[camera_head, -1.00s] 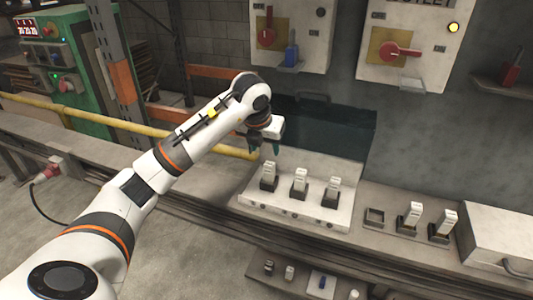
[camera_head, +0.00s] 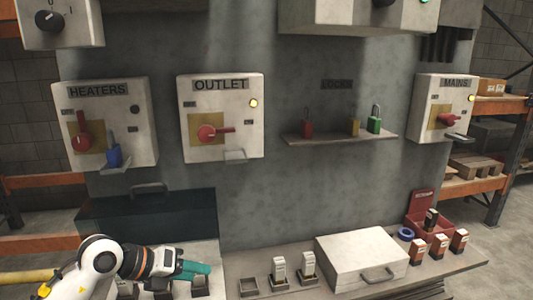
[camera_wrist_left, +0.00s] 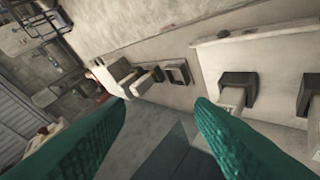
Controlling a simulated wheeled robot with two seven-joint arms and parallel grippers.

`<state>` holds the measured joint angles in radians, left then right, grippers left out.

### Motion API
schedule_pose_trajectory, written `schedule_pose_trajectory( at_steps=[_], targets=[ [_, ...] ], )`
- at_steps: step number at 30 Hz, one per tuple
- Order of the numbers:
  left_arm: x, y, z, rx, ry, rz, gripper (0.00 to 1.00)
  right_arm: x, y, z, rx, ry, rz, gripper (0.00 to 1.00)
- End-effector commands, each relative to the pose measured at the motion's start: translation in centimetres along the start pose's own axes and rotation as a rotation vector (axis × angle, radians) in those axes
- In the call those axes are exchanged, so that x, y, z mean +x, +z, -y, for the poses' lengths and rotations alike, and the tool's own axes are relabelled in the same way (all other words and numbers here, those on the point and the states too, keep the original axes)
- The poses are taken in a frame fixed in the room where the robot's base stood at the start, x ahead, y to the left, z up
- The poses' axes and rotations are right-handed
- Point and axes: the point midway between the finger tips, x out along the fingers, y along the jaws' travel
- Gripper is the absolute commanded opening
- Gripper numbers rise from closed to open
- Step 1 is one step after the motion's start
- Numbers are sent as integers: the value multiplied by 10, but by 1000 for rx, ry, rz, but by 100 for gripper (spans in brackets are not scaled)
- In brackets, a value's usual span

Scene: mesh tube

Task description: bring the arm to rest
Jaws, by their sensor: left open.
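My left arm (camera_head: 95,262) comes in low at the left of the head view. Its gripper (camera_head: 205,270) has teal fingers and points right, over the tray with the dark sockets at the lower left of the bench. In the left wrist view the two teal fingers (camera_wrist_left: 160,125) stand wide apart with nothing between them. Beyond them are dark sockets with white blocks (camera_wrist_left: 238,88), apart from the fingers. My right gripper is in neither view.
The bench holds an empty square socket (camera_head: 248,287), two white blocks in sockets (camera_head: 279,270), and a white case (camera_head: 362,258). Switch boxes for heaters (camera_head: 107,120), outlet (camera_head: 222,118) and mains (camera_head: 443,107) hang on the wall. A shelf (camera_head: 340,137) bears red, yellow and green padlocks.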

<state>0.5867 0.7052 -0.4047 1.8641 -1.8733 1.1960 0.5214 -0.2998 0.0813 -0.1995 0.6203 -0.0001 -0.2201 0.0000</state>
Motion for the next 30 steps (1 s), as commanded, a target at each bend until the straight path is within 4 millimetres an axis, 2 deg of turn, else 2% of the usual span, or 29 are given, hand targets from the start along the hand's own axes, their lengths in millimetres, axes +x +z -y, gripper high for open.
schedule_pose_trajectory(
  at_steps=[1,3,4,6,9,11,13,15,17,18,20,22,25,30],
  targets=[
    [12,13,-33,-38,179,-40,49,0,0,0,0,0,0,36],
    [12,18,-73,-120,409,-128,49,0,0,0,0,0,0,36],
    [8,18,-87,-166,499,-171,49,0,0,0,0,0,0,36],
    [-6,14,-111,-300,689,-283,49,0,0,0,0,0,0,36],
    [-32,4,-118,-549,895,-464,49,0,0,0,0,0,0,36],
    [-47,0,-106,-726,977,-578,49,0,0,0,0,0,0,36],
    [-60,-1,-81,-955,1027,-714,49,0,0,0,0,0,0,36],
    [-67,7,-45,-1200,1024,-846,49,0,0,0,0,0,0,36],
    [-67,23,-11,-1421,976,-950,49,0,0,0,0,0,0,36],
    [-65,39,12,-1568,921,-1010,49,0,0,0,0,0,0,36],
    [-59,71,44,-1789,805,-1088,49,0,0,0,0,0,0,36],
    [-50,114,72,-2015,639,-1144,49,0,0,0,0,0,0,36],
    [-40,173,93,-2255,401,-1169,49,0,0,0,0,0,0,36],
    [-32,249,100,-2497,62,-1138,49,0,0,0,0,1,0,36]
  ],
)
